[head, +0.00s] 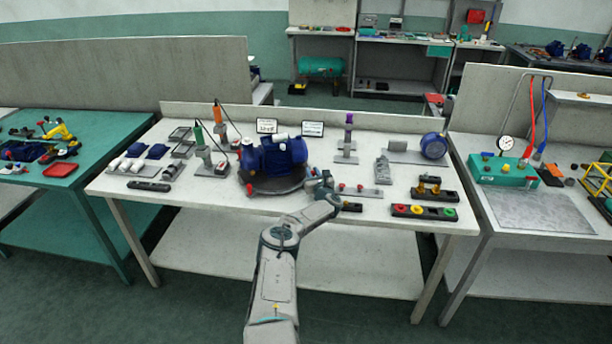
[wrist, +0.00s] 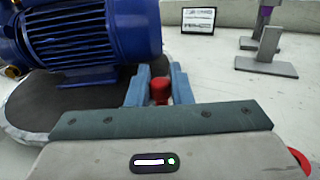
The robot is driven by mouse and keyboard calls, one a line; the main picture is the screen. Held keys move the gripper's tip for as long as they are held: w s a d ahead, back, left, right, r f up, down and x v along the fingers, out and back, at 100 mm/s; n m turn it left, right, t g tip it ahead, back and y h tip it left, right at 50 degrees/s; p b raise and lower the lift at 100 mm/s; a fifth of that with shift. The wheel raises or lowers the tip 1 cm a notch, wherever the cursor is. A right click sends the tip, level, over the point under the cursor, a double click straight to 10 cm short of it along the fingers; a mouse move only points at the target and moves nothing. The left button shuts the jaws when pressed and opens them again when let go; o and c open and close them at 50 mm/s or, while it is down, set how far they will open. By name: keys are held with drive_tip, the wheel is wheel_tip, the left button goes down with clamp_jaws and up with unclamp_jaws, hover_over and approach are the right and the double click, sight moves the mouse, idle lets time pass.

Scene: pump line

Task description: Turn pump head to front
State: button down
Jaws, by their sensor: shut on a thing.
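The blue pump unit (head: 272,156), with a finned motor body, stands upright on a dark round turntable (head: 272,187) in the middle of the table. In the wrist view the finned motor (wrist: 90,38) fills the upper left, and the turntable (wrist: 62,104) with its pale rim lies below it. My gripper (head: 318,182) is at the right edge of the turntable. In the wrist view my gripper (wrist: 159,88) is shut on a red knob (wrist: 160,91), close to the turntable's rim. How the knob joins the turntable is hidden. The pump head is not clearly visible.
Two small signs stand behind the pump, one (head: 313,129) to its right. A purple-topped stand (head: 348,140) and a grey bracket (head: 382,168) stand to the right. Orange and green tools (head: 197,135) on stands are to the left. A button strip (head: 424,212) lies front right.

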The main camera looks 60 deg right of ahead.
drive_tip(key=shift+w, duration=0.1)
idle(0.4)
drive_tip(key=c, duration=1.3)
unclamp_jaws()
drive_tip(key=shift+c, duration=0.2)
drive_tip(key=shift+v, duration=1)
drive_tip(key=v, duration=1.1)
drive_tip(key=shift+s+a, duration=0.1)
drive_tip(key=shift+s, duration=0.25)
drive_tip(key=shift+c, duration=0.3)
